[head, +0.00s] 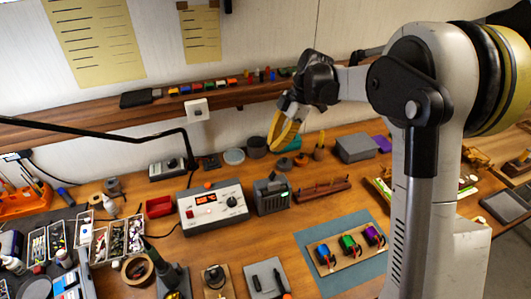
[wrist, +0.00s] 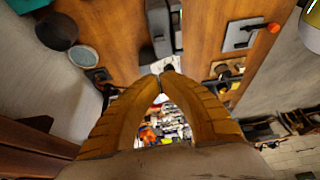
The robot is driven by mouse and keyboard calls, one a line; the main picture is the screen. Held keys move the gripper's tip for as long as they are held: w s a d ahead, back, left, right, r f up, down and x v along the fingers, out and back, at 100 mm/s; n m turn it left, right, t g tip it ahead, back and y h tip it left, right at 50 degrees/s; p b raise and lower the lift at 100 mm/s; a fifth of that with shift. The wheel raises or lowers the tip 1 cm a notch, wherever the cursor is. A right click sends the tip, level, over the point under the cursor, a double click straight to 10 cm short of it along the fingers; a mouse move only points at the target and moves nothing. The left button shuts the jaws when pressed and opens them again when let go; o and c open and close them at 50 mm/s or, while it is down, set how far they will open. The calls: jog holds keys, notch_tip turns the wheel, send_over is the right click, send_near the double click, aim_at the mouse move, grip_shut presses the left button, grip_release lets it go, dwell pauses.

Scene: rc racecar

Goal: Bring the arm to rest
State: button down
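My arm stands at the right of the head view and reaches left to my gripper (head: 273,146), which hangs above the back of the wooden workbench (head: 215,262), near the wall. In the wrist view the two yellow ribbed fingers of my gripper (wrist: 163,72) curve together and their tips meet. No object shows between them; only distant bench clutter is seen through the gap below the tips.
A power supply with a red display (head: 213,207) and a dark grey box (head: 271,194) stand below my gripper in the picture. A blue-grey mat (head: 345,278) holds small coloured motors. A wooden shelf (head: 220,97) runs along the wall. A black lamp arm (head: 110,132) crosses at left.

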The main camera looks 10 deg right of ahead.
jog(key=shift+w+d+r, duration=0.1)
jog(key=shift+d+r, duration=0.2)
jog(key=shift+d, duration=0.1)
jog(key=s+d+r+m+t+h+b, duration=0.1)
jog(key=s+r+m+t+h+b, duration=0.15)
jog(key=s+m+b, duration=0.4)
jog(key=s+d+f+m+t+b, duration=0.1)
jog(key=s+f+m+t, duration=0.1)
jog(key=s, duration=0.4)
jog(key=s+d+f+m+t+h+b, duration=0.1)
jog(key=s+d+f+m+b, duration=0.1)
jog(key=s+f+m, duration=0.2)
jog(key=s+d+f+m+t+h+b, duration=0.1)
jog(key=s+d+f+m+t+b, duration=0.1)
jog(key=s+m, duration=0.5)
jog(key=s+f, duration=0.1)
jog(key=s, duration=0.2)
jog(key=shift+d+m+t, duration=0.2)
jog(key=shift+m+t, duration=0.15)
